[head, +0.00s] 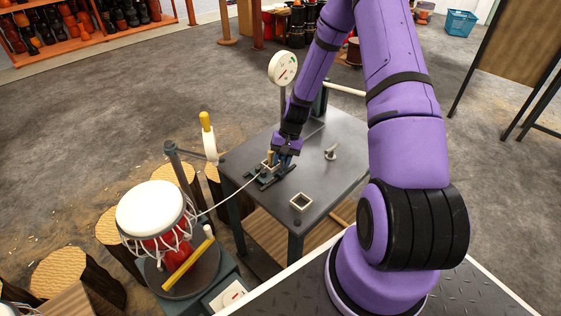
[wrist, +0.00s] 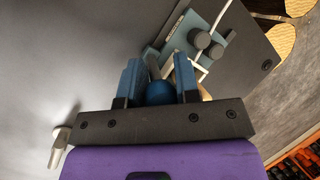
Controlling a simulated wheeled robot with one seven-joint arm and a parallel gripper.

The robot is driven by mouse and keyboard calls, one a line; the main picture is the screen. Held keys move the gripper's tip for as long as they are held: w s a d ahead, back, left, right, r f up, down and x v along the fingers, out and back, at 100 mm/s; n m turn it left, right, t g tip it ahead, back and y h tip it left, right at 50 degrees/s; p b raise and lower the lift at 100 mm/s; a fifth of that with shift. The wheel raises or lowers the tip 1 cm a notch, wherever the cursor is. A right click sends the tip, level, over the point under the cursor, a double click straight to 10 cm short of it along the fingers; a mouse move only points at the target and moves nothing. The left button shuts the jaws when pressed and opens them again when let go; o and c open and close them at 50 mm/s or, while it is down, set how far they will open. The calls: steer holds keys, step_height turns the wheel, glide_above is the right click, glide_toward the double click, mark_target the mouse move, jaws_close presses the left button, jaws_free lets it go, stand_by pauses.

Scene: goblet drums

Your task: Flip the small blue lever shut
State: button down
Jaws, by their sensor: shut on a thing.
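My gripper (head: 285,150) reaches down to a small clamp-like device (head: 268,177) on the dark metal table. In the wrist view my gripper's two blue fingers (wrist: 157,65) stand on either side of a round blue knob (wrist: 160,93), which looks like the small blue lever's end. The fingers are shut on it.
A white cord (head: 228,197) runs from the device to a white-topped red drum (head: 158,215) at the left. A round dial (head: 283,67) stands behind my gripper. A small grey fitting (head: 331,152) and a square frame (head: 301,202) sit on the table, with bare tabletop between them.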

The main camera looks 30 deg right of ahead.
steer(key=shift+a, duration=0.15)
steer(key=c, duration=0.9)
jaws_free()
steer(key=shift+o, duration=0.2)
steer(key=shift+w+d+r, duration=0.1)
steer(key=shift+d+r, duration=0.2)
steer(key=shift+r, duration=0.2)
steer(key=v, duration=0.9)
steer(key=shift+r, duration=0.3)
steer(key=shift+d, duration=0.15)
